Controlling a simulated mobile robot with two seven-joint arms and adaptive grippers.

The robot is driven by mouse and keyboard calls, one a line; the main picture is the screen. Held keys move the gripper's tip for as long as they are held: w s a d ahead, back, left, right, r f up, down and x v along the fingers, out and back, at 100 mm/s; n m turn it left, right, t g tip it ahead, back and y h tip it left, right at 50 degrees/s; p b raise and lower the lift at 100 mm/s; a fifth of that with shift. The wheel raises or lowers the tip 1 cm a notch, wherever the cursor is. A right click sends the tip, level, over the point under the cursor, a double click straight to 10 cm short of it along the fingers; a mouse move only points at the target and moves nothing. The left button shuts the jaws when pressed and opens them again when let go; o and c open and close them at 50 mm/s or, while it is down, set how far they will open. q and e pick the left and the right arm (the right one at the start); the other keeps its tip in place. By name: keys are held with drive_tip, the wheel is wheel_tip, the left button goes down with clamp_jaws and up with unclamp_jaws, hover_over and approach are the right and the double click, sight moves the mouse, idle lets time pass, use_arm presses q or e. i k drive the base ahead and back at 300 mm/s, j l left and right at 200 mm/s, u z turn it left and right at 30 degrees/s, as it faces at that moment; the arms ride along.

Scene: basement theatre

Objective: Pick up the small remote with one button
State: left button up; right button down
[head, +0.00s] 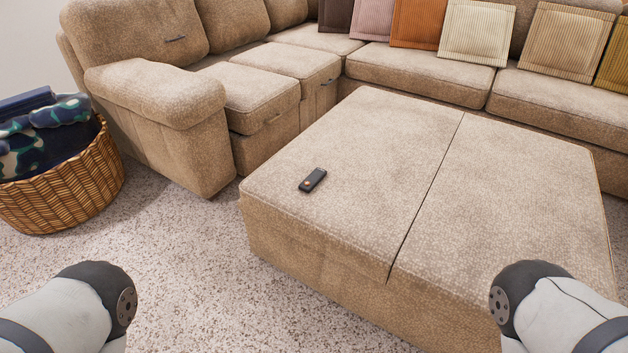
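A small black remote (313,180) with one visible orange-brown button lies flat on the beige upholstered ottoman (390,150), near its left front edge. Nothing touches it apart from the ottoman top. Parts of my two arms show at the lower left and lower right of the head view, both well apart from the remote. Neither gripper is in view.
A beige sectional sofa (400,70) with several cushions runs behind the ottoman. A wicker basket (70,195) with folded blankets (40,125) stands at the far left. Speckled carpet (200,270) is clear in front. A seam splits the ottoman top.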

sight(318, 175)
drive_tip(key=i+j+z, duration=0.95)
drive_tip(key=i+j, duration=0.35)
drive_tip(key=z, duration=0.05)
